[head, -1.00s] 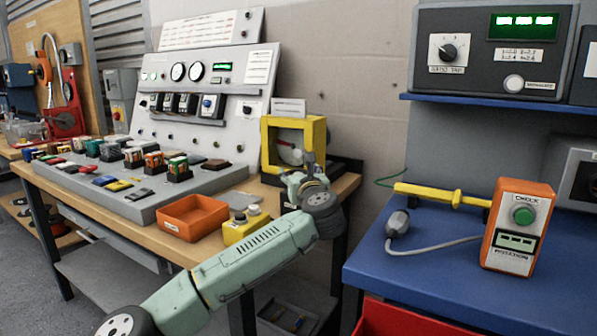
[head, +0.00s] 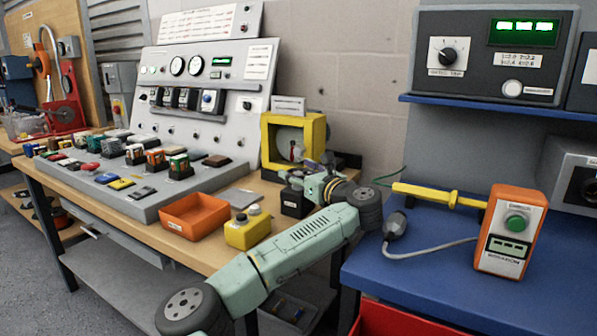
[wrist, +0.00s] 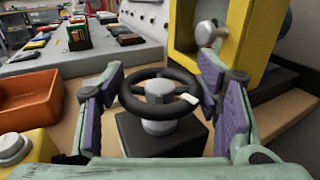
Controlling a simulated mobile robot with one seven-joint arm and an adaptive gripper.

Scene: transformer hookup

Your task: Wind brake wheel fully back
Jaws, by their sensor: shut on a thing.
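The brake wheel (wrist: 131,104) is a dark handwheel with a grey hub and a white mark on the right of its rim. It sits on a black block (wrist: 150,140), which also shows in the head view (head: 293,205) on the wooden bench. My gripper (wrist: 158,92) has its two purple-padded fingers on either side of the wheel, shut on its rim. In the head view my gripper (head: 298,178) reaches in from the right, over the block, and mostly hides the wheel.
A yellow frame (head: 268,135) stands close behind the wheel. An orange tray (head: 195,216) and a yellow button box (head: 247,230) lie to the left. A blue bench (head: 450,290) with an orange device (head: 512,230) is at right.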

